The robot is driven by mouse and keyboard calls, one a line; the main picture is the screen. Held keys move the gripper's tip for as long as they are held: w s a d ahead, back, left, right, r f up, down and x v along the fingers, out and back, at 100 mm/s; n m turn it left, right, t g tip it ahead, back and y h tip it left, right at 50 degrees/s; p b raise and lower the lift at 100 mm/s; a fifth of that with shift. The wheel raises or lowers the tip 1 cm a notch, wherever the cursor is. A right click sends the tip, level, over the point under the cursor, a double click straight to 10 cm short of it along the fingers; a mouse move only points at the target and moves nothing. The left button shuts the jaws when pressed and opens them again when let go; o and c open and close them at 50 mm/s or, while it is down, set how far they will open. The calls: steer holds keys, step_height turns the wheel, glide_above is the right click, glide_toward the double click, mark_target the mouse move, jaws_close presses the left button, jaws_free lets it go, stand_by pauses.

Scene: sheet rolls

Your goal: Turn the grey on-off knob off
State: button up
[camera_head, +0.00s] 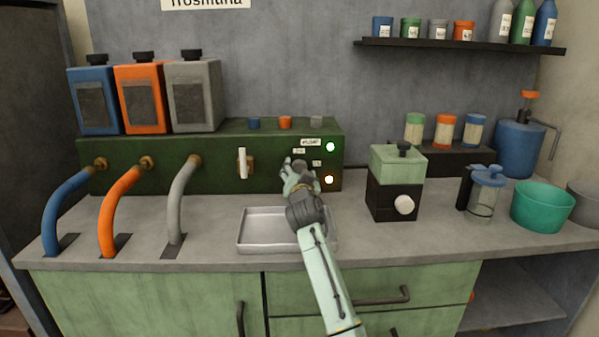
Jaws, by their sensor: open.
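The dark green control box (215,150) stands against the back wall on the counter. A small grey knob (316,121) is on its top edge at the right, beside an orange knob (285,122) and a blue knob (253,123). My gripper (291,167) is open and empty, in front of the right part of the box's face, below and left of the grey knob. It covers part of the face, so any control behind it is hidden. I cannot tell whether it touches the box. A green light (330,147) and a yellowish light (329,179) glow at right.
A pale lever (242,163) sticks out left of my gripper. A metal tray (262,247) lies below my arm. A green-and-black machine (396,185) stands to the right. Blue, orange and grey hoses (181,205) curve down at the left.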

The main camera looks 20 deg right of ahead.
steer(key=shift+c, duration=0.6)
steer(key=c, duration=1)
steer(key=shift+c, duration=0.2)
steer(key=shift+n, duration=0.4)
steer(key=n, duration=0.3)
steer(key=shift+n, duration=0.3)
steer(key=n, duration=0.4)
steer(key=shift+d+n, duration=0.1)
steer(key=shift+n, duration=0.2)
steer(key=shift+r+n+p, duration=0.1)
steer(key=shift+n+p, duration=0.35)
steer(key=shift+n, duration=4.05)
